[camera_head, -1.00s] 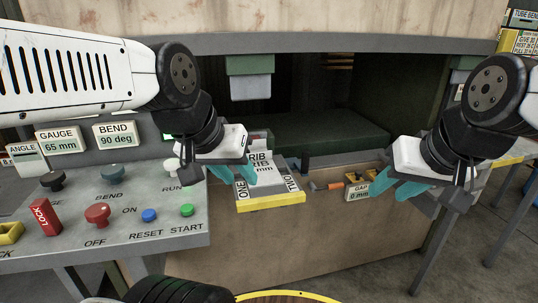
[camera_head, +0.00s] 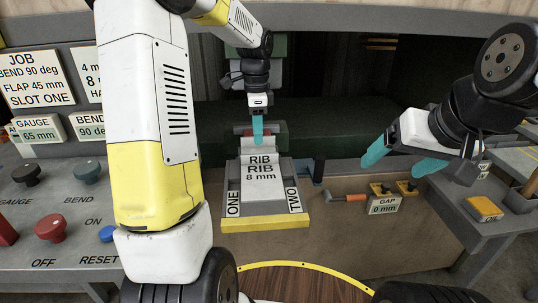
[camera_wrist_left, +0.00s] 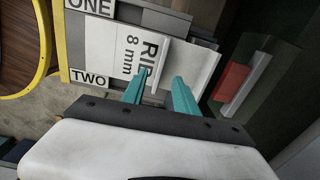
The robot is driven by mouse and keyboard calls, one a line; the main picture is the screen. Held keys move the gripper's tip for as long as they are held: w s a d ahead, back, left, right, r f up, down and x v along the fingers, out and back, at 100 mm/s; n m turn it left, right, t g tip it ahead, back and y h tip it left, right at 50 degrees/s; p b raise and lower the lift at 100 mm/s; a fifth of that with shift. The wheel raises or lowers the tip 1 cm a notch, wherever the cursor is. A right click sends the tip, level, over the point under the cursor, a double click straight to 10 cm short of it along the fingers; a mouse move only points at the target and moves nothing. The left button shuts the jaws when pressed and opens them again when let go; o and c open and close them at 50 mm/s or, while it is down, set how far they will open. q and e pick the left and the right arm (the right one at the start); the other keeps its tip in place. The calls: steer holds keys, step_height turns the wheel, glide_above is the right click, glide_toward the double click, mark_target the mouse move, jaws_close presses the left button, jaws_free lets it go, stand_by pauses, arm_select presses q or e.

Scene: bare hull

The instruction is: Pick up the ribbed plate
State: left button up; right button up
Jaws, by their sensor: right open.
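The ribbed plate (camera_head: 262,187) is a pale plate marked "RIB 8 mm". It lies in a grey tray with a yellow front bar (camera_head: 265,224), between labels ONE and TWO. My left gripper (camera_head: 258,138) points down at the plate's far end. In the left wrist view its teal fingers (camera_wrist_left: 161,76) stand apart, tips near the plate's raised rib (camera_wrist_left: 164,55). Whether they touch it I cannot tell. The plate (camera_wrist_left: 112,47) shows beyond the fingertips there. My right gripper (camera_head: 402,157) is open and empty, to the right of the tray.
A control panel (camera_head: 60,215) with knobs and buttons fills the left. A GAP block (camera_head: 384,205) with an orange-handled tool (camera_head: 345,198) is right of the tray. A yellow block (camera_head: 484,208) sits on the right side table. The machine's opening lies behind the tray, under an overhead beam.

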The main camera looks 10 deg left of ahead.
mark_target(260, 154)
arm_select(q)
steer(key=shift+w+f, duration=0.3)
steer(key=shift+f, duration=0.2)
steer(key=f, duration=0.7)
steer(key=shift+s+d+f, duration=0.1)
steer(key=shift+d+f, duration=0.1)
steer(key=shift+f, duration=0.05)
jaws_close()
steer(key=shift+r, duration=0.15)
stand_by(0.6)
